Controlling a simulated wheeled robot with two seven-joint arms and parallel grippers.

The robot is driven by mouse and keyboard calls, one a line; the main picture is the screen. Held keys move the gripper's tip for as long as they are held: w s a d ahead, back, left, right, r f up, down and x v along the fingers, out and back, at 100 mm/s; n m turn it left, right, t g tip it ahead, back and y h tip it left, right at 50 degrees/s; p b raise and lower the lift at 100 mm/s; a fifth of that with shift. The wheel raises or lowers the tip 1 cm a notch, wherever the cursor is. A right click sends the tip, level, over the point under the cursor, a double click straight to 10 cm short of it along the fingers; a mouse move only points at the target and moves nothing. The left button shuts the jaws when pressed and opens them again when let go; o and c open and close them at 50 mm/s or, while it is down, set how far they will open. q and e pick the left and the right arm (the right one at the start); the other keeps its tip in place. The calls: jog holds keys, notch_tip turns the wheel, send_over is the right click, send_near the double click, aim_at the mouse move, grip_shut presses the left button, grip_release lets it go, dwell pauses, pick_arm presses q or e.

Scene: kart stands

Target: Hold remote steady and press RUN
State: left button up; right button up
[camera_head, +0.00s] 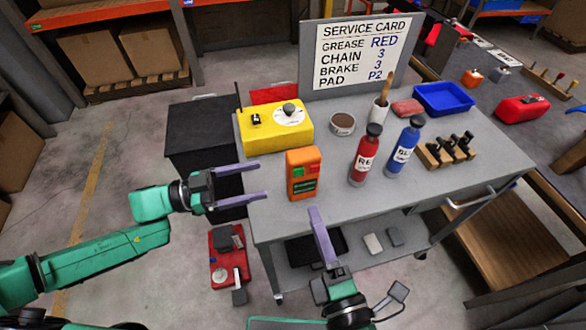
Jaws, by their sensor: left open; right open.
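The remote (303,173) is an orange box standing upright near the left front edge of the grey cart top. Its face shows a green button, a red button and a dark green panel; the lettering is too small to read. My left gripper (262,181) is open and empty, just left of the remote, its fingers pointing right toward it. My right gripper (322,238) is in front of the cart, below and right of the remote, with one finger clearly visible pointing up. It is open and appears empty. Neither gripper visibly touches the remote.
On the cart top (330,205) stand a yellow box (274,128), a small bowl (342,124), a red bottle (365,156), a blue bottle (404,149), a wooden tool block (446,153) and a blue tray (444,98). A service card sign (361,52) rises behind.

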aim_at(303, 170)
pick_arm(q)
jog(key=x, duration=1.1)
jog(key=shift+w+d+f, duration=0.1)
jog(key=shift+w+d, duration=0.05)
jog(key=shift+d, duration=0.2)
grip_shut()
pick_arm(e)
grip_shut()
jog(key=shift+w, duration=0.1)
dwell(0.7)
